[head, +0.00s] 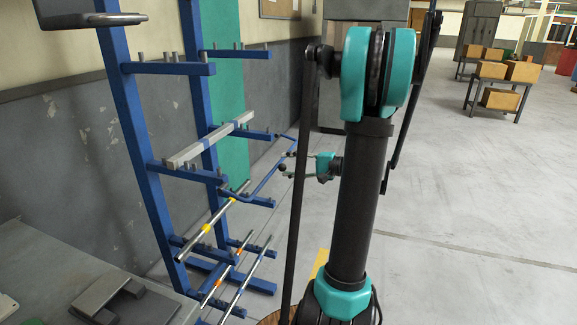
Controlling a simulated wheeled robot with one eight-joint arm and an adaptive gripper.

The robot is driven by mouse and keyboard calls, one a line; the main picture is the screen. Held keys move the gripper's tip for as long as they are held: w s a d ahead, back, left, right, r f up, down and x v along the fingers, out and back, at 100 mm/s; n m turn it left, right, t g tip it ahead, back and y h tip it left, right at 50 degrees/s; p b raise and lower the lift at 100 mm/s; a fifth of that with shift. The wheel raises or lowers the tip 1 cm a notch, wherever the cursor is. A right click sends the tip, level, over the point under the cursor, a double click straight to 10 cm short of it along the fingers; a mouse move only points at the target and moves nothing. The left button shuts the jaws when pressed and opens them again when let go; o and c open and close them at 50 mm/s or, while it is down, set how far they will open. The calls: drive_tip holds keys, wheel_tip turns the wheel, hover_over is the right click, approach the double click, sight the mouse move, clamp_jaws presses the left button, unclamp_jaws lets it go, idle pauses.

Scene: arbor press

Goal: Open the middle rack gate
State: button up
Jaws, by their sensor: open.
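The blue rack (147,150) stands at the left with several arms reaching to the right. The middle gate, a thin bent blue bar (270,174), spans the ends of the middle-level arms. My gripper (287,163) is teal with dark fingers and points left at the gate's far part. Its fingers are apart, close to the bar. I cannot tell whether they touch it or sit around it. Part of my gripper's wrist is hidden behind my arm.
A grey square bar (210,140) lies across arms above the gate. Steel rods with yellow (207,228) and orange bands lie lower. A grey bench (60,265) is at the front left. Cartons (500,98) stand far right; floor between is clear.

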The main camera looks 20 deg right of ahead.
drive_tip(key=v, duration=1.1)
drive_tip(key=shift+s+d, duration=0.1)
drive_tip(key=shift+c, duration=0.4)
